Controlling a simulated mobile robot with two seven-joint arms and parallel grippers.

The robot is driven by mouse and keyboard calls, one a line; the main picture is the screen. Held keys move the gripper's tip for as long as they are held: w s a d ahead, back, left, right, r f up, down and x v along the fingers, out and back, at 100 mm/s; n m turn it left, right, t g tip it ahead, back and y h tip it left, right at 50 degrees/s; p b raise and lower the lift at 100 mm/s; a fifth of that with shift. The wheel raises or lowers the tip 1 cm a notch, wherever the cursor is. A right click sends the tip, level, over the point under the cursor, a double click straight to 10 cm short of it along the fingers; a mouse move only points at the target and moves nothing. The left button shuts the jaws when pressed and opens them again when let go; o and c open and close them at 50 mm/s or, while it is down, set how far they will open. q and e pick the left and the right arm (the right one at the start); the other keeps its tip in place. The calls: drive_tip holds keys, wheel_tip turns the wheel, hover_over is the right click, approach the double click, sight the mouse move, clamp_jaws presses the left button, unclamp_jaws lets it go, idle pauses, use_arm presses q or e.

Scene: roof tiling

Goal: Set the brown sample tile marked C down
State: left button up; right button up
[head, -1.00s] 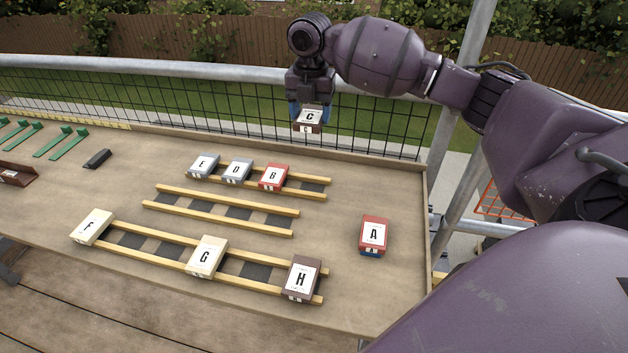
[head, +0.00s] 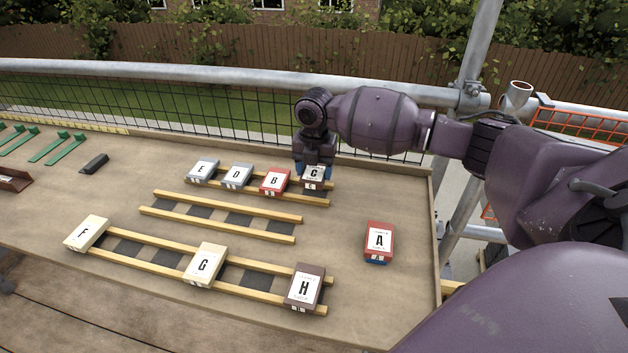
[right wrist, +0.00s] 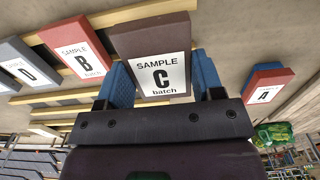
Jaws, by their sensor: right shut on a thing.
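The brown tile marked C (head: 313,181) is at the right end of the back pair of wooden rails (head: 312,200), just right of the red tile B (head: 274,181). My right gripper (head: 313,170) is shut on tile C from above. In the right wrist view, tile C (right wrist: 158,48) sits between the two blue fingers (right wrist: 160,82), label facing the camera. It appears at rail height; whether it rests fully on the rails cannot be told. My left gripper is not in view.
Grey tiles E (head: 203,170) and D (head: 236,175) share the back rails. The middle rails (head: 220,216) are empty. Tiles F (head: 86,233), G (head: 205,264) and H (head: 304,287) are on the front rails. Red tile A (head: 378,243) lies apart at right. A mesh fence stands behind.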

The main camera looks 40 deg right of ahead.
sight(315, 171)
wheel_tip(315, 171, down, 3)
drive_tip(key=shift+f, duration=0.45)
drive_tip(key=shift+r, duration=0.15)
drive_tip(key=shift+f+b, duration=0.3)
drive_tip(key=shift+f, duration=0.15)
drive_tip(key=o, duration=1)
